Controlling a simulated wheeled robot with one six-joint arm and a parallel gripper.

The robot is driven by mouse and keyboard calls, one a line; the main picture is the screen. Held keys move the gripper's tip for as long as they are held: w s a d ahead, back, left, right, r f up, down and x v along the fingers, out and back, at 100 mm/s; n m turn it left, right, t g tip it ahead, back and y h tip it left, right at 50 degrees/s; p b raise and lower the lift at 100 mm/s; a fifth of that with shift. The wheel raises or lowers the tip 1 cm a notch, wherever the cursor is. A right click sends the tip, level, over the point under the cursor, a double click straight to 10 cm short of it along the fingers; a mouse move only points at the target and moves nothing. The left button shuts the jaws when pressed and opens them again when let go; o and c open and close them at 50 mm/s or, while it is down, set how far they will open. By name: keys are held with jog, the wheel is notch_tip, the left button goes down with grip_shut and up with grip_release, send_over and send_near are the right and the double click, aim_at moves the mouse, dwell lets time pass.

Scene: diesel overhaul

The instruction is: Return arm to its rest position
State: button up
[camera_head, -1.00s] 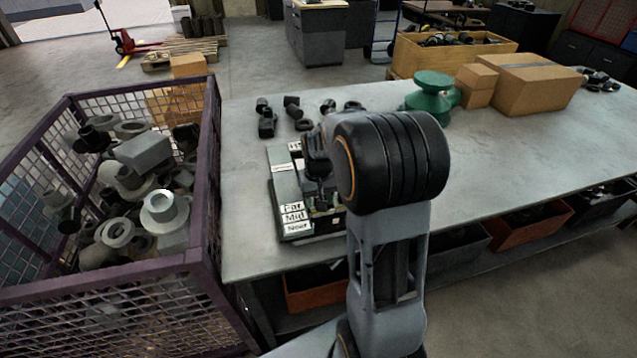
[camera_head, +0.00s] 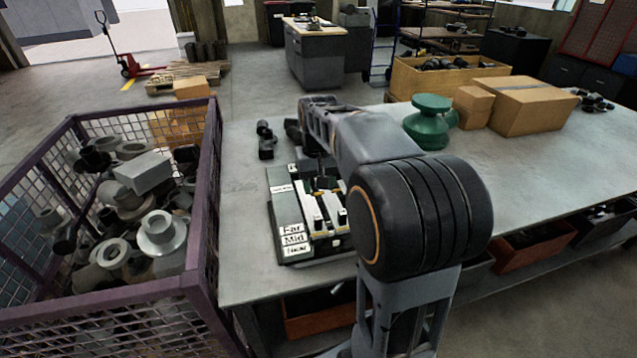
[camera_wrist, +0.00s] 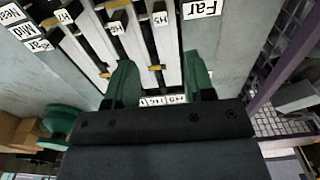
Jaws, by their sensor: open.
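My gripper shows in the wrist view (camera_wrist: 160,80) with two green fingers spread apart and nothing between them. Beyond the fingers is a labelled fixture with light bars and tags reading Near, Mid and Far. The same fixture (camera_head: 290,240) lies on the grey workbench (camera_head: 245,150) in the head view. My arm is bent over the bench, its big black joint in front of the fixture's right side.
A purple mesh crate (camera_head: 205,240) full of metal parts stands left of the bench. A green flanged part (camera_head: 428,125) and cardboard boxes (camera_head: 535,105) sit at the back of the bench. Small black parts (camera_head: 265,140) lie behind the fixture. The bench's right side has free room.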

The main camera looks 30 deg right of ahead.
dwell(0.4)
jog(key=s+a+f+n+t, duration=0.1)
jog(key=s+a+t, duration=0.1)
jog(key=s+a, duration=0.2)
jog(key=s+a+f+n+t, duration=0.1)
jog(key=s+a, duration=0.3)
jog(key=s, duration=0.6)
jog(key=shift+a+f+t, duration=0.2)
jog(key=shift+a+t, duration=0.1)
jog(key=shift+t, duration=0.4)
